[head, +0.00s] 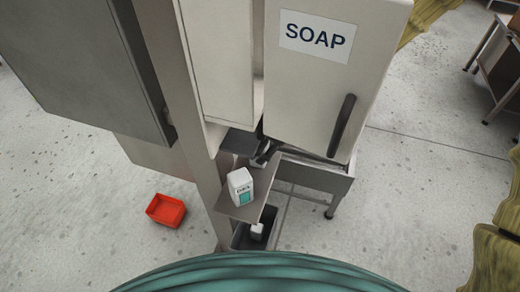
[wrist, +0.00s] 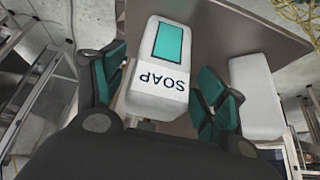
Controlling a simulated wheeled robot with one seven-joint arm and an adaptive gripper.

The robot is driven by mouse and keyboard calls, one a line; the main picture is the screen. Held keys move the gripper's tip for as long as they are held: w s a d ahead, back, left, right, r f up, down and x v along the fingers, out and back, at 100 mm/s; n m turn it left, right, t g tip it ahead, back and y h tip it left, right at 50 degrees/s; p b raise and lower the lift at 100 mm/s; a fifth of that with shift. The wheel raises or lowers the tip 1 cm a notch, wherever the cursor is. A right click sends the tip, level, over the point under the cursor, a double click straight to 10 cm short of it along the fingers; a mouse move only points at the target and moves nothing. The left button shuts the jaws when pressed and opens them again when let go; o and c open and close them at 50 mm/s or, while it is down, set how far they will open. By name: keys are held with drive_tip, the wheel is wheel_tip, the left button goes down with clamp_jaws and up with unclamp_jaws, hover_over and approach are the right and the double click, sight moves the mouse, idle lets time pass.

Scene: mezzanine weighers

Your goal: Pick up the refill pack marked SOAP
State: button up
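In the wrist view, a white pack (wrist: 157,98) shows SOAP upside down below a teal panel. My gripper (wrist: 162,62) has its two dark fingers with teal pads spread on either side of this pack. I see no clear grip on it; the exact gaps are hard to tell. A second white pack (wrist: 258,95) is to its right, with no marking visible. In the head view, a white pack (head: 240,186) with a teal panel stands on a small grey shelf (head: 262,180); its lettering is too small to read surely.
A large cabinet door (head: 330,85) with a SOAP sign and dark handle overhangs the shelf. A dark bin (head: 240,240) below holds a white item (head: 257,232). A grey post (head: 180,100) stands beside the shelf. A red tray (head: 166,210) lies on the floor at left.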

drive_tip(key=c, duration=1)
drive_tip(key=shift+f+b, duration=0.1)
drive_tip(key=shift+b, duration=0.25)
